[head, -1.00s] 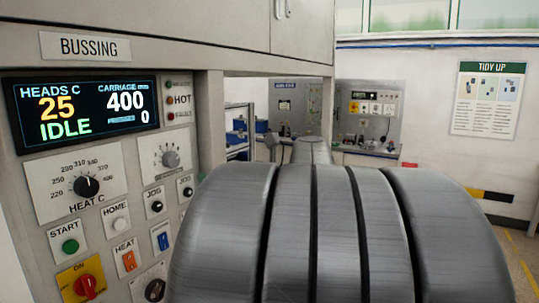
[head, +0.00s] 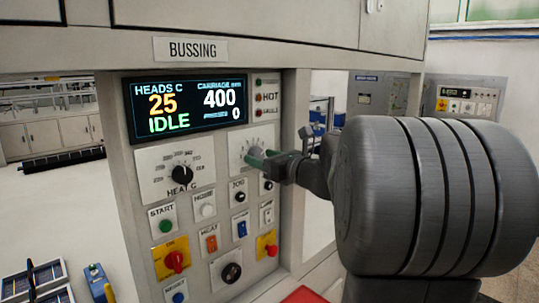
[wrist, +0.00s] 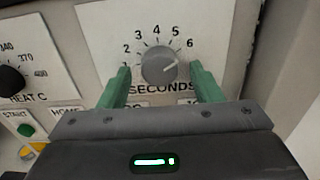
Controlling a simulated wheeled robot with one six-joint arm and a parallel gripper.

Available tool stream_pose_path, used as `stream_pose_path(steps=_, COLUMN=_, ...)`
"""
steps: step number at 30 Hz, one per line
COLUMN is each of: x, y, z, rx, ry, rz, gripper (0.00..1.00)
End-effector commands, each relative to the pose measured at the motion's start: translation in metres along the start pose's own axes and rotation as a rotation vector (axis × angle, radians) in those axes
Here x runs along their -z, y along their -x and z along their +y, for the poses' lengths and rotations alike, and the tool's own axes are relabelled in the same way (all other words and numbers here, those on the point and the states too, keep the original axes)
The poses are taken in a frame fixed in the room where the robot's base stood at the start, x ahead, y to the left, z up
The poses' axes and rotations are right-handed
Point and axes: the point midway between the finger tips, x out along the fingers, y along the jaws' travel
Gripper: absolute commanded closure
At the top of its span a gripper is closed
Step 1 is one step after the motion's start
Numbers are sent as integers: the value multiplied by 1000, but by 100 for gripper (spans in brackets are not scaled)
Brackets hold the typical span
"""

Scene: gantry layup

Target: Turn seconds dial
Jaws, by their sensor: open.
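The seconds dial (wrist: 159,66) is a round grey knob on a white plate marked 1 to 6 and SECONDS. Its pointer is turned toward the right, near the 6. In the head view the dial's plate (head: 244,141) is partly covered by my gripper (head: 256,158). In the wrist view my gripper (wrist: 160,84) is open, with one green finger on each side of the dial. A gap shows between each finger and the knob. How deep the fingertips reach along the knob I cannot tell.
The BUSSING panel's display (head: 187,106) reads IDLE, 25 and 400. The HEAT C dial (head: 183,174) sits left of the seconds dial. JOG knobs (head: 239,197) and several buttons and switches lie close below. A red emergency-style knob (head: 173,262) is lower left.

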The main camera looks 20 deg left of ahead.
Motion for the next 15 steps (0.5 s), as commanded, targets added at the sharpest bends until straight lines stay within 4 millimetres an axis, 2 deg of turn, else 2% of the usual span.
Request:
stream_pose_path(steps=11, x=0, y=-6, z=0, rx=1, ry=1, rz=0, gripper=41)
stream_pose_path(steps=15, x=0, y=-6, z=0, rx=1, ry=1, rz=0, gripper=69)
